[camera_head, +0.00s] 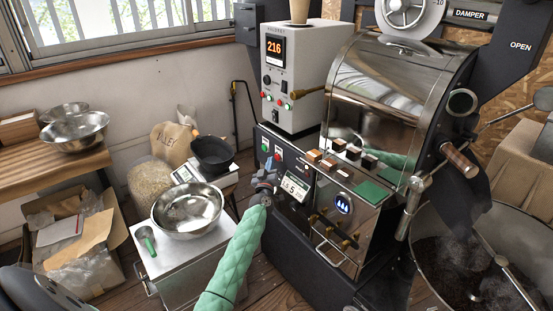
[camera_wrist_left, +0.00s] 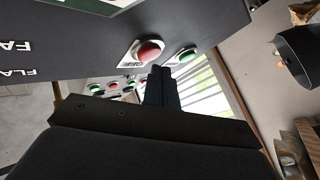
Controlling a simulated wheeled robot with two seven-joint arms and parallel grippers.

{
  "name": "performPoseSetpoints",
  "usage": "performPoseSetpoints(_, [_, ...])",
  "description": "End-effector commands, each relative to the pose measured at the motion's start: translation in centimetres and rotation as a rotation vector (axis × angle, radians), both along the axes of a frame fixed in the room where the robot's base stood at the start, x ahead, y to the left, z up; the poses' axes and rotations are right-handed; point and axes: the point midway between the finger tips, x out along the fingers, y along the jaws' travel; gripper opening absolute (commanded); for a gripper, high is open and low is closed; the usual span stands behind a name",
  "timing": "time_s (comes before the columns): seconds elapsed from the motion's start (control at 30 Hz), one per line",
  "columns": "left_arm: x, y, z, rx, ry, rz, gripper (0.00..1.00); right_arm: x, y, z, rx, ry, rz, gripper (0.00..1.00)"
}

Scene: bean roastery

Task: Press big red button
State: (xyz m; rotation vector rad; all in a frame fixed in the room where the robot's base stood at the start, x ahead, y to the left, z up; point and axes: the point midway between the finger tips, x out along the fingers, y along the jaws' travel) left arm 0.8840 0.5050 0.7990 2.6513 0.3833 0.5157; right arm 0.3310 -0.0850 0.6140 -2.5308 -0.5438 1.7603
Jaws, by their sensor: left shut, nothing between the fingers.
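The big red button (camera_head: 278,152) is on the dark side panel of the roasting machine, beside a green button (camera_head: 264,144). In the left wrist view the red button (camera_wrist_left: 150,51) is a round domed cap on a pale plate, with the green button (camera_wrist_left: 186,54) to its right. My left gripper (camera_head: 268,168) is shut and empty, just below the red button in the head view. In the wrist view its closed fingertips (camera_wrist_left: 161,69) are just below and right of the red cap. I cannot tell whether they touch it. My right gripper is not in view.
A small display (camera_head: 295,187) sits right of my left gripper. A steel bowl (camera_head: 187,209) stands on a metal box to the left. A dark pan (camera_head: 212,153) sits behind the bowl. The cooling tray (camera_head: 505,228) with dark beans is at the right.

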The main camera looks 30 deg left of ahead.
Motion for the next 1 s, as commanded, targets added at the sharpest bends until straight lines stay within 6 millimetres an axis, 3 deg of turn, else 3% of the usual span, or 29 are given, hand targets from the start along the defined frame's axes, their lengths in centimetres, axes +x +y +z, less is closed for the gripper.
performPoseSetpoints(1.0, [0.89, -0.38, 0.00, 0.000, 0.000, 0.000, 0.00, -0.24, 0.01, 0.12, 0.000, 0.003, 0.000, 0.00])
